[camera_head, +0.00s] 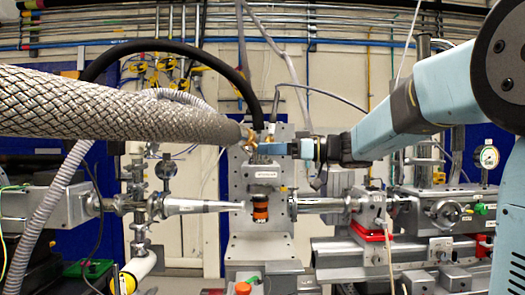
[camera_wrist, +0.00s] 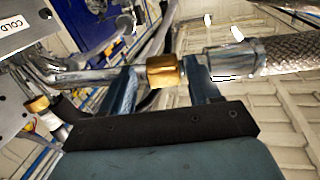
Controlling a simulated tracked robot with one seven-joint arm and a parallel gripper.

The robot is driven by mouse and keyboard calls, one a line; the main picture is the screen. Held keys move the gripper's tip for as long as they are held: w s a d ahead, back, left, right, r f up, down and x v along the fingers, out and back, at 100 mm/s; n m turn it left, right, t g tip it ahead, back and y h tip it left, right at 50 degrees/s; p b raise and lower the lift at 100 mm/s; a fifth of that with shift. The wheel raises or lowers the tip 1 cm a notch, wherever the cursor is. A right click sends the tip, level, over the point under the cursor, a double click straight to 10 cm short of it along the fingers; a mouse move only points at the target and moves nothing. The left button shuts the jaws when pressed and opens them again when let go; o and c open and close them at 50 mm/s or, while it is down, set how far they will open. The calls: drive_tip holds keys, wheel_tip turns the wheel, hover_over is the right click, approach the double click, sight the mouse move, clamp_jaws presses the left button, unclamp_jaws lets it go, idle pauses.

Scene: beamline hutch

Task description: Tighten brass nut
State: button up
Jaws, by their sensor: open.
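The brass nut (camera_wrist: 165,71) is between my gripper's two blue fingers (camera_wrist: 163,66) in the wrist view, with a visible gap beside each finger. It sits in line between a bent metal pipe (camera_wrist: 98,76) on the left and the metal end fitting (camera_wrist: 229,58) of a braided hose on the right. In the head view the nut (camera_head: 249,137) shows small at the hose's end. There my gripper (camera_head: 264,149) reaches in from the right, open, its fingers at the nut and partly hiding it.
The thick braided hose (camera_head: 110,105) crosses from the left, with a black hose (camera_head: 165,45) arching above it. A second brass fitting (camera_wrist: 37,104) is at the wrist view's left. A metal plate (camera_head: 262,225) stands behind, with beam pipes (camera_head: 195,207) on both sides.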

drive_tip(key=shift+x, duration=1.2)
drive_tip(key=c, duration=0.8)
